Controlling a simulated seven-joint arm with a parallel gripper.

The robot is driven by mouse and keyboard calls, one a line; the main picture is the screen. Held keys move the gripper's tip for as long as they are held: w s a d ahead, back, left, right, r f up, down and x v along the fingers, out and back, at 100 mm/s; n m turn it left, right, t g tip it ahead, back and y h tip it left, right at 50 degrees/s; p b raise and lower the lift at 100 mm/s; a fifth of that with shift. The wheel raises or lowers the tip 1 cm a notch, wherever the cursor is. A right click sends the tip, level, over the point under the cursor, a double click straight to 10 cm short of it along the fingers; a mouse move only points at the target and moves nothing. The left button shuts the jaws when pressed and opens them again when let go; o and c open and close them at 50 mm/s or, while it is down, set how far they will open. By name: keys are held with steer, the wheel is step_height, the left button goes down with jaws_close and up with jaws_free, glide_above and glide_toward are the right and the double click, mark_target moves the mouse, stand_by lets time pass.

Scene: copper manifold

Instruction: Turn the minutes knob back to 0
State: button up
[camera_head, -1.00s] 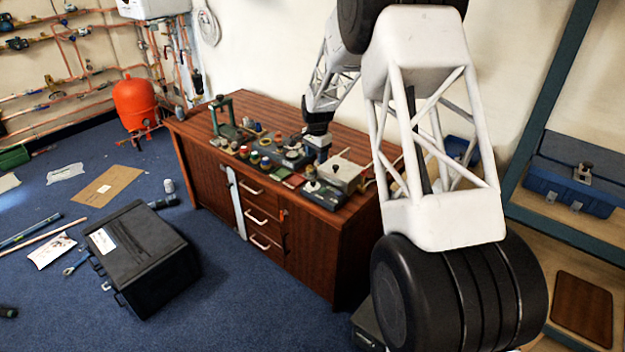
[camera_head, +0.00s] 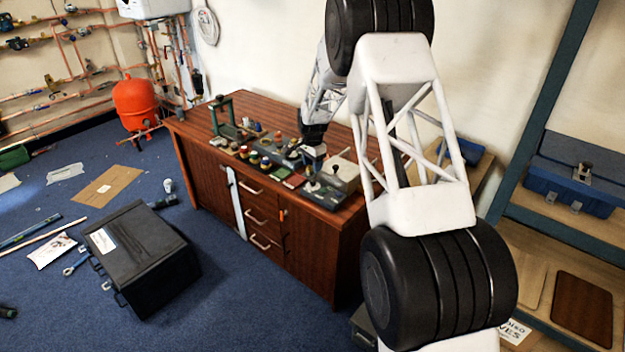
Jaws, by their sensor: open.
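The minutes knob cannot be told apart at this distance. Several small knobs and control boxes stand on the wooden cabinet (camera_head: 345,262), among them a beige box (camera_head: 343,172) and a dark control box with a lever (camera_head: 312,187) near its right front. My gripper (camera_head: 311,158) is low over the cabinet top, among the small devices just left of the beige box. Its fingers are small and partly hidden, and I cannot see any contact. It is open, with nothing visible held.
A green press-like stand (camera_head: 226,118) is at the cabinet's left end. A black case (camera_head: 142,258) lies on the blue floor in front. A red tank (camera_head: 137,104) stands at the back left. A blue toolbox (camera_head: 568,188) sits on the right shelf.

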mark_target(312, 180)
steer(key=shift+f, duration=3.6)
steer(key=c, duration=0.9)
